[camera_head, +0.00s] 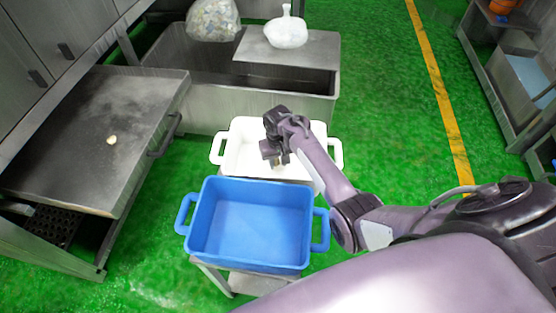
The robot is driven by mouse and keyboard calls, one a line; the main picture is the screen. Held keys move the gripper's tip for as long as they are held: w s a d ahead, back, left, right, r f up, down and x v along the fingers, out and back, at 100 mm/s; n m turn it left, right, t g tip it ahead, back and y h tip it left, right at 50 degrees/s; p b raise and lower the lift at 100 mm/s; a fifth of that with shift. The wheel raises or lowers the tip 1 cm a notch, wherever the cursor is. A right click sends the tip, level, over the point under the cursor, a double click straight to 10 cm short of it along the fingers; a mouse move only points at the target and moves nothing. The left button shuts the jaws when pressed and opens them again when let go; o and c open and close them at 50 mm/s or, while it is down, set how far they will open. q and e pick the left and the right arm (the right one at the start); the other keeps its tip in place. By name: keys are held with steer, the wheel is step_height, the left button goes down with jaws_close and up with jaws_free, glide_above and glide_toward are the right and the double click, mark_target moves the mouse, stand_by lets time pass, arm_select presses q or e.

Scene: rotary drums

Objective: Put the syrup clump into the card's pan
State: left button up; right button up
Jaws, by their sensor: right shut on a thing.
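My right gripper (274,160) hangs over the white pan (239,160), pointing down. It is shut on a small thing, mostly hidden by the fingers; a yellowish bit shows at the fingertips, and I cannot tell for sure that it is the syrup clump. The blue pan (250,224) stands in front of the white one and looks empty. A small cream lump (111,140) lies on the grey metal table at left. No card can be made out. My left gripper is not in view.
The grey metal table (125,100) has a handle on its right side. A large grey bin (210,112) behind the pans carries a clear bag (213,18) and a white bag (287,32). Green floor is free at right, up to shelving (520,75).

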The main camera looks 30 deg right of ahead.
mark_target(278, 163)
steer(key=shift+f, duration=0.15)
steer(key=o, duration=0.9)
steer(key=shift+o, duration=0.2)
steer(key=shift+r+p, duration=0.3)
steer(key=shift+r, duration=0.4)
step_height(278, 163, up, 12)
steer(key=p, duration=1.2)
steer(key=shift+p, duration=0.35)
steer(key=shift+f, duration=0.1)
